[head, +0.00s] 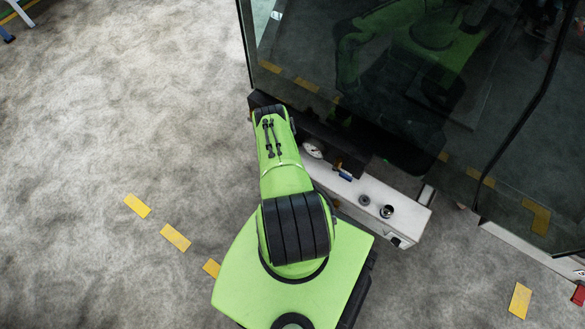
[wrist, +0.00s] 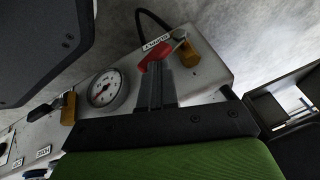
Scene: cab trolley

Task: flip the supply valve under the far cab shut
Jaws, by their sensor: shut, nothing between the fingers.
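The supply valve shows in the wrist view as a brass body (wrist: 189,53) with a red lever (wrist: 153,54), beside an upside-down label that appears to read SUPPLY (wrist: 157,46). The lever slants from the brass body down to the left. My gripper (wrist: 155,74) is shut with nothing between its fingers. Its tips are right at the red lever and overlap it in view; I cannot tell whether they touch. In the head view my arm hides the gripper and this valve, and the white panel (head: 408,207) shows under the cab (head: 330,75).
A round gauge (wrist: 104,90) sits left of my fingers. A second brass valve (wrist: 68,108) is further left. A black hose (wrist: 152,20) runs behind the supply valve. In the head view two round fittings (head: 387,211) stand on the panel. Open floor (head: 120,120) lies left.

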